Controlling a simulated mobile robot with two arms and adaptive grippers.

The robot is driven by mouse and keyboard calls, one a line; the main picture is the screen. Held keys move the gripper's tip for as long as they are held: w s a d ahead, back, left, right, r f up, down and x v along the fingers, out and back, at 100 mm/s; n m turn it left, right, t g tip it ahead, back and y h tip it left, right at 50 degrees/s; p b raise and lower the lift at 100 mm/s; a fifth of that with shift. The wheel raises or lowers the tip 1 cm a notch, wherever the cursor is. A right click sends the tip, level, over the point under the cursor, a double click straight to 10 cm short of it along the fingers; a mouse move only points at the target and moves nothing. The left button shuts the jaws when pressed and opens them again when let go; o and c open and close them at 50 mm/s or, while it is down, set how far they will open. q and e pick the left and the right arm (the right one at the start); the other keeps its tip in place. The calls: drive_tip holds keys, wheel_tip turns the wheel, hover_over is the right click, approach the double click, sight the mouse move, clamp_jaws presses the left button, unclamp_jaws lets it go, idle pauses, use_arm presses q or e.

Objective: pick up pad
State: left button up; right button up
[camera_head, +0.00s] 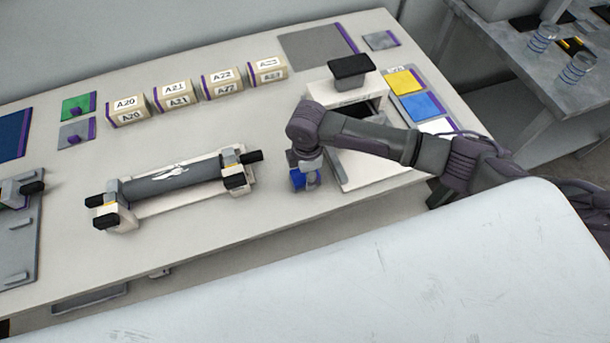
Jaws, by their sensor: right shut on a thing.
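My right arm comes in from the right and my right gripper (305,182) points down at the table, just left of the white device. It is shut on a small blue block-like thing (297,181), which I take to be the pad. The fingers hide part of the blue thing. I cannot tell whether it touches the table or is held just above it. My left gripper is out of view.
A white device (318,92) with a black top stands behind my right arm. Left are a roller stand (175,185) and labelled boxes (173,95). Yellow (404,82) and blue (421,105) squares lie at the right. Table (210,222) in front is clear.

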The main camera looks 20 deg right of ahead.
drive_tip(key=shift+c, duration=1.3)
drive_tip(key=shift+r, duration=0.45)
drive_tip(key=r, duration=0.1)
drive_tip(key=r+b, duration=0.1)
drive_tip(key=s+d+r, duration=0.1)
drive_tip(key=shift+r, duration=0.35)
drive_tip(key=s+d+r+b, duration=0.1)
drive_tip(key=s+d+r, duration=0.5)
drive_tip(key=s, duration=0.2)
drive_tip(key=shift+r+b, duration=0.2)
drive_tip(key=shift+b, duration=0.1)
drive_tip(key=shift+s+d, duration=0.1)
